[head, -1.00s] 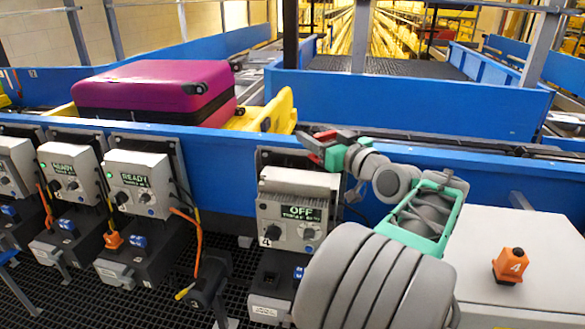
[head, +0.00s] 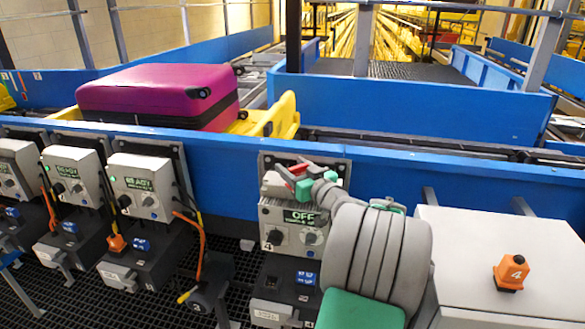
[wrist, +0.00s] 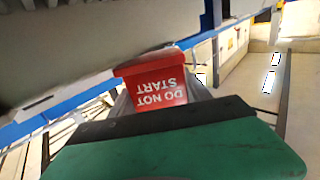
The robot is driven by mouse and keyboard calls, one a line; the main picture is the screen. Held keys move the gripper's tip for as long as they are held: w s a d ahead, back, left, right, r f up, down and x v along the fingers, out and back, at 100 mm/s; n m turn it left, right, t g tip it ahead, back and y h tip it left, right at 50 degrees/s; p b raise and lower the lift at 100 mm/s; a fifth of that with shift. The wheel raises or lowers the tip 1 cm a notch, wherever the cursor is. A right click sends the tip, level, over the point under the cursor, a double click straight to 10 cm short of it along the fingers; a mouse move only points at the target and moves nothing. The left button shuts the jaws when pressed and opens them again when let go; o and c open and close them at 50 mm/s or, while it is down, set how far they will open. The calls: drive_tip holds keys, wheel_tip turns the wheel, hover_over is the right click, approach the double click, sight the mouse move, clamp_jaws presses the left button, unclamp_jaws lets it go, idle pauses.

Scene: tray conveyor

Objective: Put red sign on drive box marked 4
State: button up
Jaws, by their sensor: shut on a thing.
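The drive box marked 4 (head: 281,215) is a grey box with a dark "OFF" display and two knobs, on the blue conveyor side. My gripper (head: 299,170) is at its top edge in the head view and shut on the red sign (head: 297,171). In the wrist view the red sign (wrist: 156,84) reads "DO NOT START", upside down, between the fingers of my gripper (wrist: 160,100). The sign overlaps the box's top in the head view; I cannot tell whether they touch. My arm hides part of the box's right side.
Other drive boxes (head: 142,185) with green displays stand to the left, with orange cables. A magenta suitcase (head: 150,92) lies in a yellow tray (head: 285,112) on the conveyor.

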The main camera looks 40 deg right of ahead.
drive_tip(key=o, duration=1.2)
drive_tip(key=shift+f, duration=0.15)
drive_tip(key=shift+r+p, duration=0.3)
drive_tip(key=s, duration=0.4)
drive_tip(key=s+a+b, duration=0.1)
drive_tip(key=s, duration=0.3)
drive_tip(key=s+b, duration=0.1)
drive_tip(key=s, duration=0.3)
drive_tip(key=shift+a+f, duration=0.1)
drive_tip(key=shift+a, duration=0.2)
drive_tip(key=shift+w+a, duration=0.1)
